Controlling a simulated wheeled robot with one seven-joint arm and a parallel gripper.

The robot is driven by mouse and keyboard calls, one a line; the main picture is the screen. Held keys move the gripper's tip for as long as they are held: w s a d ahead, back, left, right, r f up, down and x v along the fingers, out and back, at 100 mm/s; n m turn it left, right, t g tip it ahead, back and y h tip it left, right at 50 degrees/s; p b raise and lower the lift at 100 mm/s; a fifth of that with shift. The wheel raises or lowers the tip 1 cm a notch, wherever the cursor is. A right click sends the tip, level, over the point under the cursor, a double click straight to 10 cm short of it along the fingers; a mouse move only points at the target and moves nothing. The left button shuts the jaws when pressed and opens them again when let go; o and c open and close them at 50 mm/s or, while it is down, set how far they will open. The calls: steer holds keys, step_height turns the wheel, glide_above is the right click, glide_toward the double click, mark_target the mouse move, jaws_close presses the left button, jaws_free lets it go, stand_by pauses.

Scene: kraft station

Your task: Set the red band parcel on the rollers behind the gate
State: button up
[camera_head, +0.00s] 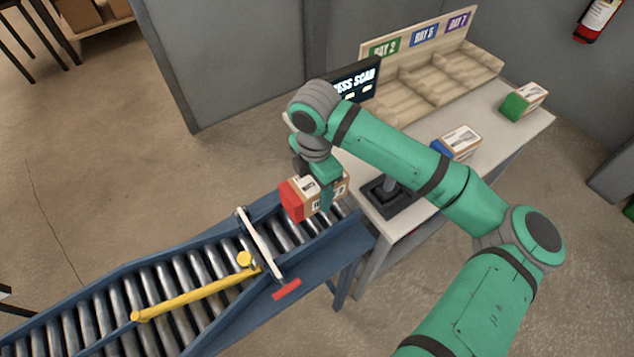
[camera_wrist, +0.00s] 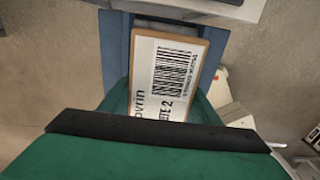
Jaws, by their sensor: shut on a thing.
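The red band parcel (camera_head: 294,203) is a cardboard box with a red end and a white label. My gripper (camera_head: 328,190) is shut on it, over the upper end of the roller conveyor (camera_head: 186,280). In the wrist view the parcel (camera_wrist: 170,75) shows its label and barcode between blue conveyor rails. I cannot tell whether it touches the rollers. The gate (camera_head: 261,244) is a white bar across the conveyor, just left of and below the parcel. A yellow arm (camera_head: 195,295) with a round knob lies along the rollers below the gate.
A table (camera_head: 400,233) right of the conveyor holds a blue-ended parcel (camera_head: 459,143), a green-ended parcel (camera_head: 522,101), a dark scanner stand (camera_head: 385,196) and a screen (camera_head: 357,79). Wooden bay bins (camera_head: 432,75) stand at its back. A red tab (camera_head: 287,290) sits on the conveyor's side.

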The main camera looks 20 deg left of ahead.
steer(key=shift+w+d+f, duration=0.1)
steer(key=shift+d+f, duration=0.05)
steer(key=shift+f, duration=2.95)
steer(key=o, duration=1.4)
steer(key=shift+r, duration=0.1)
step_height(320, 180, up, 11)
steer(key=shift+f, duration=0.15)
